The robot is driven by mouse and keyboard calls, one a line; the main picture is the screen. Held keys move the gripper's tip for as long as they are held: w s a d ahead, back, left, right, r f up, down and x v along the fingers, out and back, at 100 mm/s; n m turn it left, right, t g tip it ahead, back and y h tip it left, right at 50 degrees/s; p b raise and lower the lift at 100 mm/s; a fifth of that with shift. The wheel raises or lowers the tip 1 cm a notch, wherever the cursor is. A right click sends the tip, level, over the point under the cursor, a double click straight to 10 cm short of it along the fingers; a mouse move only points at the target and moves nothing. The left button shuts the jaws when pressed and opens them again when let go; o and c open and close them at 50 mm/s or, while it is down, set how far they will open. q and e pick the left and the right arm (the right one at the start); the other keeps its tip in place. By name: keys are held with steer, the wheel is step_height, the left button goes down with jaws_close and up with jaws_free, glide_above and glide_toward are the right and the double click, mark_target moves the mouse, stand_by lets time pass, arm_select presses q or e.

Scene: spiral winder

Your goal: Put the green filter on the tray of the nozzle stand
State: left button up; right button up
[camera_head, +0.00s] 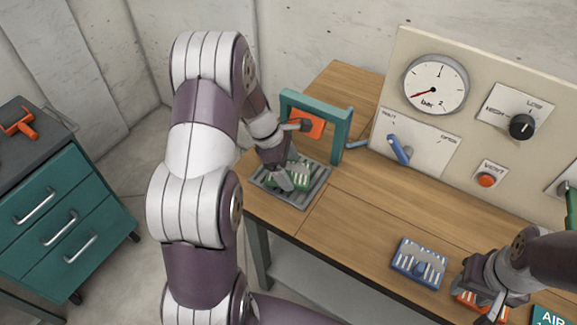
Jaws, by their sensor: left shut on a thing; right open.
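The green filter (301,176) is in my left gripper (287,182), which is shut on it. Filter and gripper are over the grey slatted tray (322,188) of the nozzle stand (342,135). The filter appears low over the tray, but I cannot tell whether it touches it. My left gripper and wrist cover part of the filter and tray. The stand is a teal frame with an orange block (312,125) under its top bar. My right gripper (487,300) is open at the lower right, just over or around an orange filter (468,298).
A panel at the back carries a gauge (436,84), a blue lever (398,148), a black knob (522,126) and an orange button (487,180). The middle of the table is clear.

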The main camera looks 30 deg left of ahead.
arm_select(q)
steer(key=shift+f, duration=0.2)
steer(key=o, duration=0.9)
steer(key=shift+c, duration=0.2)
steer(key=shift+r, duration=0.35)
steer(key=s+d+p+v, duration=0.1)
steer(key=p+v, duration=0.1)
steer(key=v, duration=1)
steer(key=s+d+f+m+y, duration=0.1)
steer(key=s+d+m, duration=0.4)
steer(key=m, duration=0.6)
steer(key=s+d+f+m+y, duration=0.1)
steer(key=s+d+m+y, duration=0.2)
steer(key=s+d+m, duration=0.3)
steer(key=s+m, duration=0.1)
steer(key=m, duration=0.3)
steer(key=shift+s+d+m, duration=0.25)
steer(key=shift+m, duration=0.15)
